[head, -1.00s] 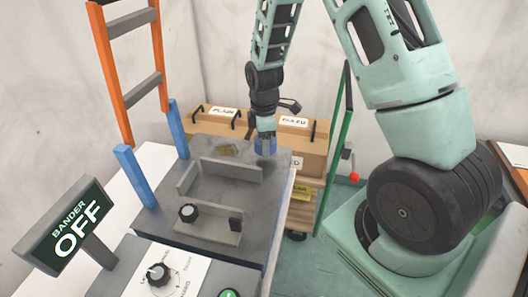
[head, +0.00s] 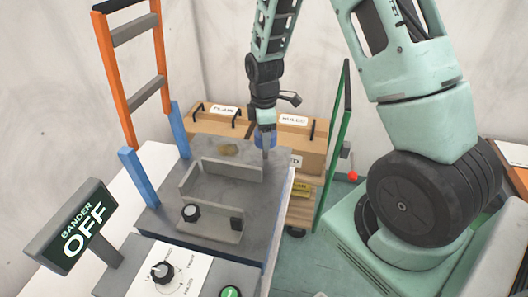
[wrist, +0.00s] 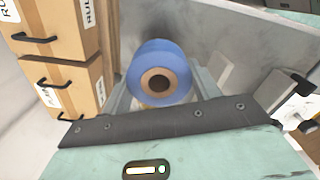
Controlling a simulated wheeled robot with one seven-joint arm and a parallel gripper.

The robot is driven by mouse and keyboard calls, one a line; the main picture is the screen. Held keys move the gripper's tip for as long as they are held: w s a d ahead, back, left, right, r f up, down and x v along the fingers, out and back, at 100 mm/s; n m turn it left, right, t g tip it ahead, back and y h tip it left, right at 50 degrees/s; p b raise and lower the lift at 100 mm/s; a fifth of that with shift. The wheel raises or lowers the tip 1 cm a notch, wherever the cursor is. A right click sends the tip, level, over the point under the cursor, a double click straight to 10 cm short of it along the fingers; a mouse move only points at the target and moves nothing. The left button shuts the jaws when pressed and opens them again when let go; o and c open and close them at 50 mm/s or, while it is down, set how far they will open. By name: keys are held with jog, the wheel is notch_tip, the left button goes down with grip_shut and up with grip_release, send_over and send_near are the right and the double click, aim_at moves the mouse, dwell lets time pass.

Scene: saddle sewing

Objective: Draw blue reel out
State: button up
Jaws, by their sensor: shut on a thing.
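The blue reel (head: 265,139) hangs in my gripper (head: 266,151) above the far right corner of the grey bander table (head: 160,215). In the wrist view the blue reel (wrist: 148,57) sits between the two grey fingers of my gripper (wrist: 163,84), its brown core and dark hole facing the camera. My gripper is shut on it. A fingertip shows below the reel in the head view. I cannot tell exactly how far the reel is above the surface.
Cardboard boxes with black handles (head: 228,123) stand on a cart behind the table. A raised metal frame (head: 222,182) with a black knob lies left of the reel. An orange ladder-like rack (head: 128,75) stands at left. The bander sign (head: 82,228) reads OFF.

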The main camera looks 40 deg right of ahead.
jog(key=shift+r, duration=0.2)
jog(key=shift+r+p, duration=1.65)
jog(key=shift+r, duration=0.3)
jog(key=shift+f, duration=0.1)
